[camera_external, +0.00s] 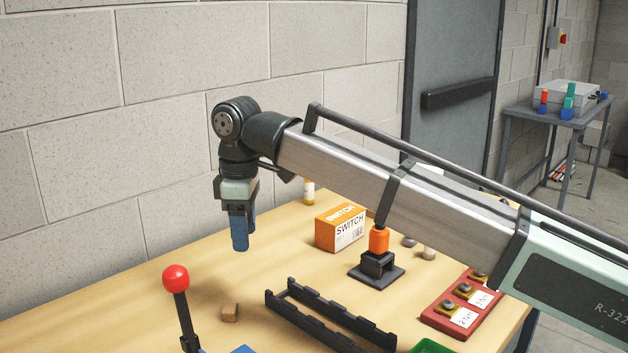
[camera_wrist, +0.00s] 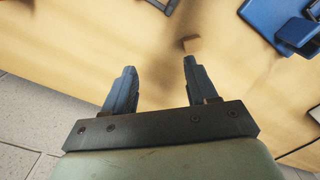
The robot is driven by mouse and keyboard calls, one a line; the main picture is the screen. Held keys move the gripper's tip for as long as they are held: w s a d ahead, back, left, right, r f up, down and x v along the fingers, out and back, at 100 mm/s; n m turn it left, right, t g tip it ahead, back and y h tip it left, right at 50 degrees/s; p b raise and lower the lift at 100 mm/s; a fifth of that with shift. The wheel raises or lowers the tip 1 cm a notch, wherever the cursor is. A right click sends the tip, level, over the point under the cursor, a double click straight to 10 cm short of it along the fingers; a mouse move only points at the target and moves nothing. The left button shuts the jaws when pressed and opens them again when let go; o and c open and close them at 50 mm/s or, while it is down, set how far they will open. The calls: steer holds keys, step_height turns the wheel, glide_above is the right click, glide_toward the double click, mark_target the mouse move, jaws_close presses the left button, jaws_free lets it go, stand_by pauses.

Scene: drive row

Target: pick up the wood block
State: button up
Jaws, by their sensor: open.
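A small brown wood block (camera_external: 230,312) lies on the wooden table, just right of the post with the red ball. It also shows in the wrist view (camera_wrist: 191,45), a little beyond the right fingertip. My gripper (camera_external: 240,248) points down above the table, behind the block in the external view. In the wrist view its two blue fingers (camera_wrist: 160,65) are spread apart with nothing between them. The block is apart from the fingers.
A red ball-topped post (camera_external: 178,291) stands left of the block. A black rack (camera_external: 330,320) lies to its right. Farther off are a SWITCH box (camera_external: 340,230), an orange-topped tool in a black stand (camera_external: 377,268) and a red tray (camera_external: 460,315). A block wall backs the table.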

steer(key=w+d+m, duration=0.1)
steer(key=w+d, duration=0.4)
steer(key=w, duration=0.1)
steer(key=w+d+m, duration=0.1)
steer(key=w+d, duration=0.4)
steer(key=w, duration=0.1)
steer(key=w+d+m, duration=0.1)
steer(key=w+d, duration=0.5)
steer(key=shift+w+m, duration=0.15)
steer(key=shift+m, duration=0.15)
steer(key=w+d+m, duration=0.1)
steer(key=w+d, duration=0.2)
steer(key=d, duration=0.4)
steer(key=w+d+m+t+y, duration=0.1)
steer(key=w+d, duration=0.3)
steer(key=d, duration=0.2)
steer(key=w+d+m, duration=0.2)
steer(key=w+d, duration=0.1)
steer(key=d, duration=0.4)
steer(key=w+a+f, duration=0.2)
steer(key=f, duration=0.2)
steer(key=w+a+f+t+y, duration=0.1)
steer(key=w+a+f, duration=0.1)
steer(key=f, duration=0.2)
steer(key=w+a+f+t+y, duration=0.1)
steer(key=w+a+f, duration=0.1)
steer(key=f, duration=0.2)
steer(key=shift+w+a+f+m, duration=0.15)
steer(key=shift+a+f+m, duration=0.05)
steer(key=shift+m, duration=0.1)
